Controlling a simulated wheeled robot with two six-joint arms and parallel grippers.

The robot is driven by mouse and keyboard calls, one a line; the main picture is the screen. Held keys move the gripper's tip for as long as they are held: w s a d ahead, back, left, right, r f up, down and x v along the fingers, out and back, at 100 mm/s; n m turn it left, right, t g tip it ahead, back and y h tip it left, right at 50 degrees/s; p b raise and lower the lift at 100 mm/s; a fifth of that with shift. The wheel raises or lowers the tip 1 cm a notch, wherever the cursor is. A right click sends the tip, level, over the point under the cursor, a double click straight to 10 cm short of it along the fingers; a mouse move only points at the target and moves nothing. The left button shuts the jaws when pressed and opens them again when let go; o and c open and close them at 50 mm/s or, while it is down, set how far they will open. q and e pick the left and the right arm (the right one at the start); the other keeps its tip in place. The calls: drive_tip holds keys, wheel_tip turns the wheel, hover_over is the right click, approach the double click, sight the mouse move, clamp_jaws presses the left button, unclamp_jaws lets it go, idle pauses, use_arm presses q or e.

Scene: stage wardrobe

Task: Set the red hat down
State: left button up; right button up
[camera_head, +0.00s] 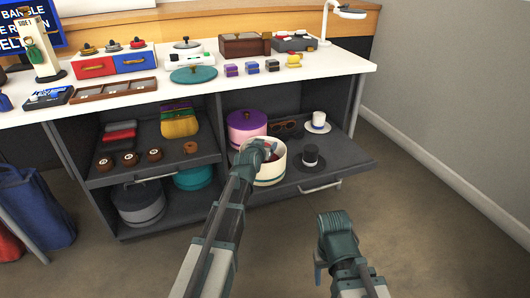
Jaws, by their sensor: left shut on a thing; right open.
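My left gripper (263,149) is at the mouth of a round cream box (270,176) that stands lidless on the pulled-out right shelf. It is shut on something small. A dark red patch (271,157) shows just under its fingers, inside the box's rim. This looks like the red hat, but my gripper and the box wall hide most of it. I cannot tell whether it touches the box floor. My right gripper (337,224) is open and empty, low in front of the shelf and over the floor.
A black hat (311,157) is right of the cream box, and a white hat (318,122) is behind it. A pink box with a purple lid (246,125) and dark sunglasses (286,129) are behind the box. The white tabletop (335,62) is above. The floor at right is clear.

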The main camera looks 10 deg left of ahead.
use_arm(q)
drive_tip(key=shift+f, duration=0.25)
use_arm(e)
drive_tip(key=shift+f, duration=0.25)
use_arm(q)
drive_tip(key=shift+f+b, duration=0.5)
drive_tip(key=shift+f, duration=0.05)
use_arm(e)
drive_tip(key=shift+f, duration=0.6)
use_arm(q)
drive_tip(key=o, duration=1.3)
drive_tip(key=shift+s, duration=0.1)
drive_tip(key=shift+c, duration=0.2)
use_arm(e)
drive_tip(key=shift+r, duration=0.1)
